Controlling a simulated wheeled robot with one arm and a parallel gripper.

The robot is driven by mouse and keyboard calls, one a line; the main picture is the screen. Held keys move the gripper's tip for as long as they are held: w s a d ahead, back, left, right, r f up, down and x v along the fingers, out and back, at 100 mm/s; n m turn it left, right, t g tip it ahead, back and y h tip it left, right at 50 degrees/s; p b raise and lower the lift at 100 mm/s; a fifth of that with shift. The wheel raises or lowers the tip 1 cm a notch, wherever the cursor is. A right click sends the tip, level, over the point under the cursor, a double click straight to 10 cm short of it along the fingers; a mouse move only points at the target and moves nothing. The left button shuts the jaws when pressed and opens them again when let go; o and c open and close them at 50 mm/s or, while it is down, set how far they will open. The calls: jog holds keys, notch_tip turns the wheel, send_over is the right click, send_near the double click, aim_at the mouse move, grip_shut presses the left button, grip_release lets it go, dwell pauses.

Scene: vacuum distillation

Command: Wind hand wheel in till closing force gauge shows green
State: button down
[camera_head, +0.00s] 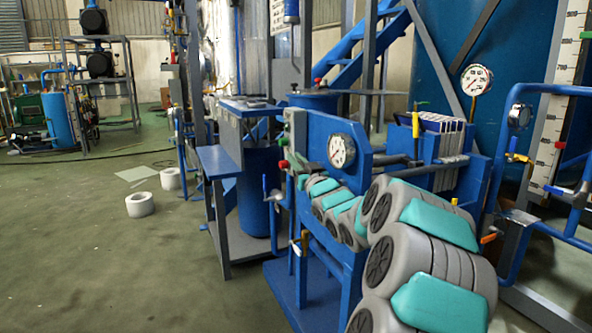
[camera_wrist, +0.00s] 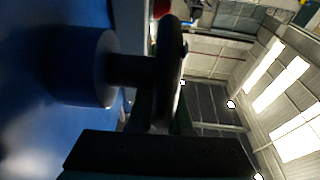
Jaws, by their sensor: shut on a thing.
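The hand wheel (camera_wrist: 170,70) is a dark disc seen nearly edge-on in the wrist view, on a dark shaft that runs to a blue round boss (camera_wrist: 82,66). My gripper (camera_wrist: 160,128) is a dark shape below it, shut on the wheel's lower rim; the fingertips are lost in shadow. In the head view my arm hides the gripper, and I cannot make out the wheel. A white dial gauge (camera_head: 341,150) sits on the blue end plate of the press, just above my arm. Its needle and colour zone are too small to read.
A stack of white plates (camera_head: 440,137) stands in the blue frame behind my arm. Two more gauges, one large (camera_head: 476,80) and one smaller (camera_head: 518,117), are at the right by blue pipes. A blue bench (camera_head: 219,163) stands left of the press. The green floor at left is mostly clear.

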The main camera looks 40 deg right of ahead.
jog(key=c, duration=0.8)
grip_release()
jog(key=shift+c, duration=0.2)
jog(key=shift+s, duration=0.1)
jog(key=v, duration=0.7)
jog(key=shift+s, duration=0.3)
jog(key=shift+f, duration=0.1)
